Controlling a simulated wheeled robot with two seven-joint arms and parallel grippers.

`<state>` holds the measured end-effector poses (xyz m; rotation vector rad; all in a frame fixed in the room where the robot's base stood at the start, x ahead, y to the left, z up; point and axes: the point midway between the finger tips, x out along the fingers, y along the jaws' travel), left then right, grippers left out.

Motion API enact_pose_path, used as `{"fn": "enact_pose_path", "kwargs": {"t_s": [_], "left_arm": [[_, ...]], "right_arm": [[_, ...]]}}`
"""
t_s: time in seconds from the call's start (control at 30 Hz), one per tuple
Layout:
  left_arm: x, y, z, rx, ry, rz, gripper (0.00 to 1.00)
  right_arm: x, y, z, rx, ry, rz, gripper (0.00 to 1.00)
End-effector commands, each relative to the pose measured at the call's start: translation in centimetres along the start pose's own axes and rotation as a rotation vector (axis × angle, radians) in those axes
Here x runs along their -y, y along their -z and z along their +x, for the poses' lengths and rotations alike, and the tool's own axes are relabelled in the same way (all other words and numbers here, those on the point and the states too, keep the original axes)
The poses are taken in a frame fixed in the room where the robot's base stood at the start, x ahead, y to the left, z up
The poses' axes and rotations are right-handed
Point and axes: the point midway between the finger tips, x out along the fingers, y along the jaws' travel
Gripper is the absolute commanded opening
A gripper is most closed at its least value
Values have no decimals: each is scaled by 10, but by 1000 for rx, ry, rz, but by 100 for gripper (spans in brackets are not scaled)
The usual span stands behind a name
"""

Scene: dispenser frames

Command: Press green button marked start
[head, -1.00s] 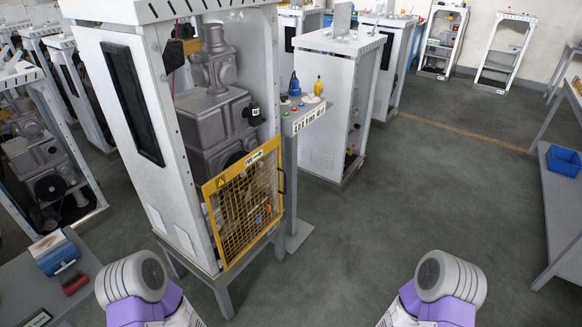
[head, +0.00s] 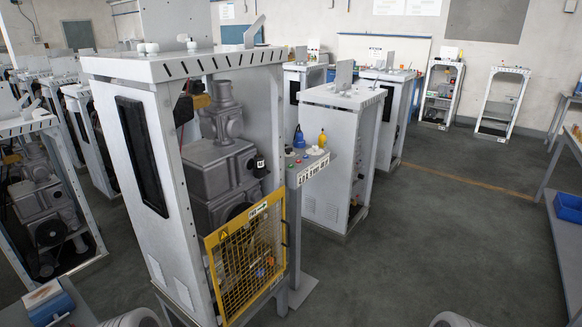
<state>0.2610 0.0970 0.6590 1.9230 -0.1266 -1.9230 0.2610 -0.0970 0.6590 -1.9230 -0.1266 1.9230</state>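A small control panel (head: 307,169) stands on a grey pedestal at the right side of the near dispenser frame. Small coloured buttons sit on its sloped top, and a greenish one (head: 290,154) is near its left end. The start marking is too small to read. A blue knob-like thing (head: 298,138) and a yellow one (head: 322,139) show just behind the panel. Neither gripper is in view; only rounded parts of my arms show at the bottom edge, well below and apart from the panel.
The near white dispenser frame (head: 143,240) holds grey machinery behind a yellow mesh guard (head: 247,262). Another white cabinet (head: 325,185) stands behind the panel. Open grey floor (head: 400,250) lies to the right, with a bench holding a blue bin (head: 568,207) at the right edge.

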Motion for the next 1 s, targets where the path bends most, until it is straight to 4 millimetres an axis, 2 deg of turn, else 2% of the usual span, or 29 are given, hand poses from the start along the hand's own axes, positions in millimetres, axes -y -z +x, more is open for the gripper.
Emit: {"fn": "enact_pose_path", "kwargs": {"t_s": [0.03,0.2,0.27,1.0], "left_arm": [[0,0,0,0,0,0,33],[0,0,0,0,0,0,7],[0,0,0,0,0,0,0],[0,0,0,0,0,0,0]], "right_arm": [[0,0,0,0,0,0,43],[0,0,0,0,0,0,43],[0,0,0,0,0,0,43],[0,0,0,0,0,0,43]]}}
